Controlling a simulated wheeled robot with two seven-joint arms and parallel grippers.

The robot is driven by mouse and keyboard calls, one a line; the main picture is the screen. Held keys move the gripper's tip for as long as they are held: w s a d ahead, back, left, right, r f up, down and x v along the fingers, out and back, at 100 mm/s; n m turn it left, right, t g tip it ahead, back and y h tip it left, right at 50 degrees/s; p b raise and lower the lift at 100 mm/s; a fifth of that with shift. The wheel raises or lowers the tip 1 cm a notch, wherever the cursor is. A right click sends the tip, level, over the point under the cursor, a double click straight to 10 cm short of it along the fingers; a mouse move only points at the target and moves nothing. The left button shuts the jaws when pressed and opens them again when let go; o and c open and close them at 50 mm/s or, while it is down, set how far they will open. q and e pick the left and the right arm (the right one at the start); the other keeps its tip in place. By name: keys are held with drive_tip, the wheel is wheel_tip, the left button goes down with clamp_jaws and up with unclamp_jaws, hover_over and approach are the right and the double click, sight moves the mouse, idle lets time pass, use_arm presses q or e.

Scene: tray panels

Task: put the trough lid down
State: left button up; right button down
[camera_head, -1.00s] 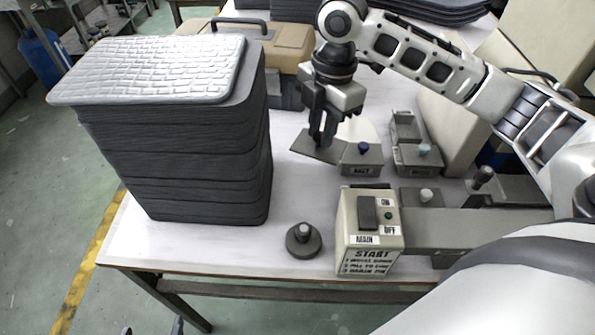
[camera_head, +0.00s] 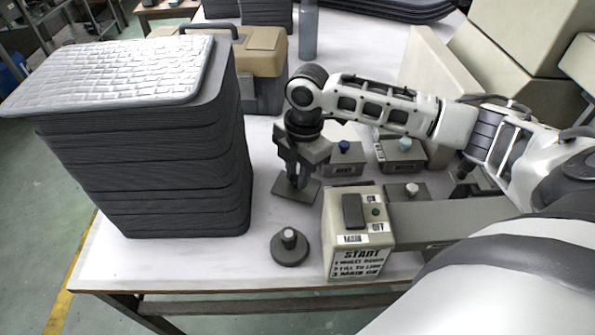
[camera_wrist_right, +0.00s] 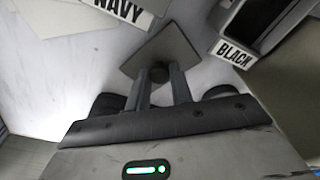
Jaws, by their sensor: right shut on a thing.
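The trough lid (camera_head: 312,190) is a flat grey square plate with a dark knob. My right gripper (camera_head: 297,180) is shut on the knob, and the plate lies level at or just above the white table top, left of the control box; I cannot tell whether it touches. In the right wrist view the lid (camera_wrist_right: 178,48) shows beyond the two fingers, with its knob (camera_wrist_right: 158,73) between the tips. A trough with a blue knob (camera_head: 343,147) stands behind the lid. Another, with a pale blue knob (camera_head: 405,145), stands to its right. My left gripper is out of view.
A tall stack of dark panels (camera_head: 180,180) with a silver quilted top stands at left. A round dark disc with a knob (camera_head: 290,250) sits in front, beside the START control box (camera_head: 355,240). A tan case (camera_head: 262,50) stands behind. White table is clear between stack and lid.

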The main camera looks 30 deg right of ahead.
drive_tip(key=c, duration=1.2)
unclamp_jaws()
drive_tip(key=shift+f, duration=0.1)
drive_tip(key=shift+c, duration=0.2)
wheel_tip(320, 180, up, 12)
drive_tip(key=d, duration=0.1)
drive_tip(key=shift+w+d+p, duration=0.15)
drive_tip(key=shift+d+p, duration=0.05)
drive_tip(key=shift+p, duration=0.15)
